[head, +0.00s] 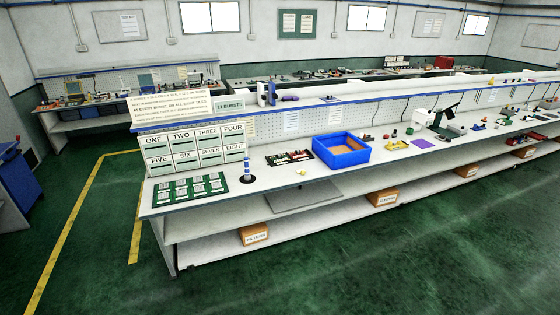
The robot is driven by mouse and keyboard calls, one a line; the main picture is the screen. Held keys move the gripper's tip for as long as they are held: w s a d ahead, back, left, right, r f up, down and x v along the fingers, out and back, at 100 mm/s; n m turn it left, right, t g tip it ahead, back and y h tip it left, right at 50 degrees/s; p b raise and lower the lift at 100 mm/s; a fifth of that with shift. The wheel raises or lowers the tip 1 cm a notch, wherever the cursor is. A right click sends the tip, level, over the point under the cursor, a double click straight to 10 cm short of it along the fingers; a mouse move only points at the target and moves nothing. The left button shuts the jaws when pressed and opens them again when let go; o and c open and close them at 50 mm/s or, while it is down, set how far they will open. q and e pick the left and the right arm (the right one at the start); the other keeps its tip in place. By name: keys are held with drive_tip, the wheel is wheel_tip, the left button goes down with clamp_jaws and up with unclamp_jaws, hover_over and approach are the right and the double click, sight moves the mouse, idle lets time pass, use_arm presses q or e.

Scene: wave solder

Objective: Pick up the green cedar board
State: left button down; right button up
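A flat green board (191,187) lies at the near left end of the long white workbench, with two rows of pale square pieces on it. A smaller dark board (275,160) with red and pale parts lies further right, beside a blue bin. No label that I can read says which board is cedar. Neither of my grippers is in view.
The blue bin (341,161) stands on the workbench (262,183). Numbered panels (196,145) stand behind the green board, and a dark-and-blue upright object (247,171) is at its right. Cardboard boxes (254,234) sit on the lower shelf. Green floor in front is clear.

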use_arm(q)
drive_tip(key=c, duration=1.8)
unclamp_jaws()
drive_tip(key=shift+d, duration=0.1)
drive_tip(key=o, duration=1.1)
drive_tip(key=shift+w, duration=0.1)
